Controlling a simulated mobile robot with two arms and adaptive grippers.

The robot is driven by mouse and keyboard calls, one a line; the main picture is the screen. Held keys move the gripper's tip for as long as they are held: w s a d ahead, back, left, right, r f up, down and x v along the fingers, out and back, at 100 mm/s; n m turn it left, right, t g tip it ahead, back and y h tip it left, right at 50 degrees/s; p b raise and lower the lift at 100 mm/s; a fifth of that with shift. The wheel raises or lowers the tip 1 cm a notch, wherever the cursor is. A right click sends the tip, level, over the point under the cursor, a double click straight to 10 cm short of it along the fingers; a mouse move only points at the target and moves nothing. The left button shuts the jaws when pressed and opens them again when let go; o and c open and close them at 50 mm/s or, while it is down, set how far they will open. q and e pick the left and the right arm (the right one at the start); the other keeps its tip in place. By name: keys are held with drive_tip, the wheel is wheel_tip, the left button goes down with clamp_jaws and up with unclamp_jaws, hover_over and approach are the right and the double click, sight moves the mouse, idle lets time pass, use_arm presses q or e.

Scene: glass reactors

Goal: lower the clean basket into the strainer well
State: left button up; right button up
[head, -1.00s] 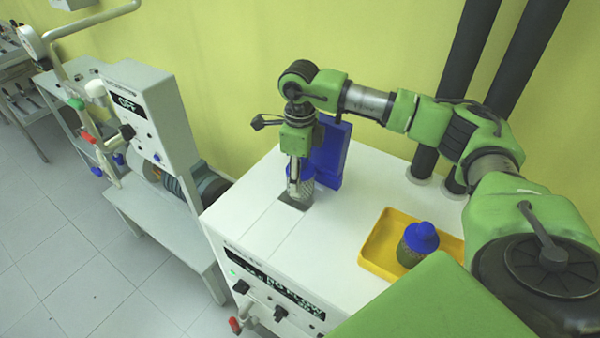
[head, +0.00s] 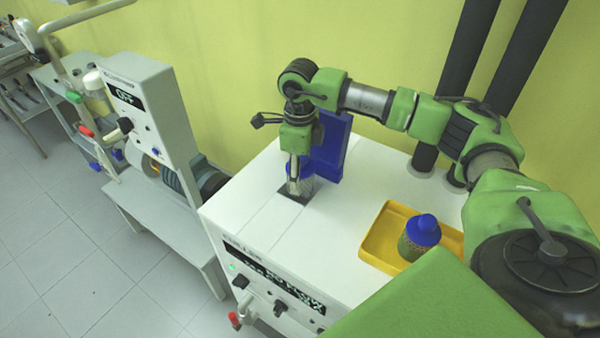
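My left gripper is not in view.
A blue upright panel (head: 331,150) stands close behind the well. A yellow tray (head: 376,243) on the right holds a blue-capped, dark-filled basket (head: 421,236). The white machine's top (head: 262,190) is clear left of the well.

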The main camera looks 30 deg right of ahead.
drive_tip(key=shift+f, duration=0.45)
drive_tip(key=shift+f+b, duration=0.75)
drive_tip(key=shift+b, duration=0.15)
drive_tip(key=shift+f, duration=0.1)
